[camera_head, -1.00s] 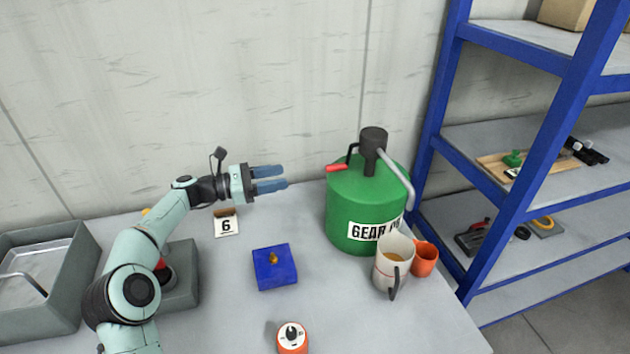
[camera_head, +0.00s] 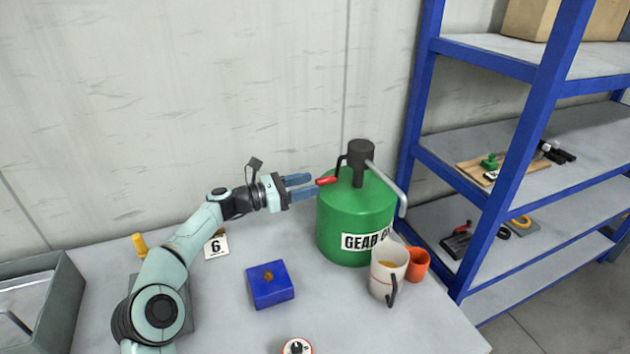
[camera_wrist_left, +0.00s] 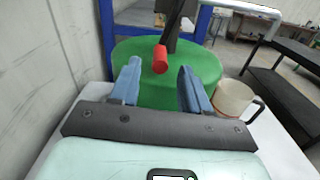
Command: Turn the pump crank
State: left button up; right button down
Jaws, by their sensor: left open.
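The green gear oil drum (camera_head: 345,222) stands at the back right of the table, with a dark pump head (camera_head: 361,150) and a grey spout on top. The pump crank is a black arm with a red handle (camera_head: 326,181) pointing left. My left gripper (camera_head: 301,187) is open and empty, just left of the red handle in the head view. In the left wrist view the red handle (camera_wrist_left: 160,60) appears between and just beyond the two blue fingers (camera_wrist_left: 159,85). I cannot tell whether a finger touches it. My right gripper is not in view.
A white mug (camera_head: 388,272) and an orange cup (camera_head: 418,264) stand in front of the drum. A blue block (camera_head: 270,284), a number 6 card (camera_head: 216,246) and a round dial (camera_head: 297,346) are on the table. A blue shelf (camera_head: 480,190) stands right; the wall is behind.

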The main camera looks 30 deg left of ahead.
aim_at(315, 183)
pick_arm(q)
jog(key=shift+p+x, duration=0.3)
jog(key=shift+x, duration=1.2)
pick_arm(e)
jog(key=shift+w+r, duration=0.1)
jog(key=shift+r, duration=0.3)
pick_arm(q)
jog(key=shift+c, duration=0.3)
grip_shut()
jog(key=shift+s+d, duration=0.1)
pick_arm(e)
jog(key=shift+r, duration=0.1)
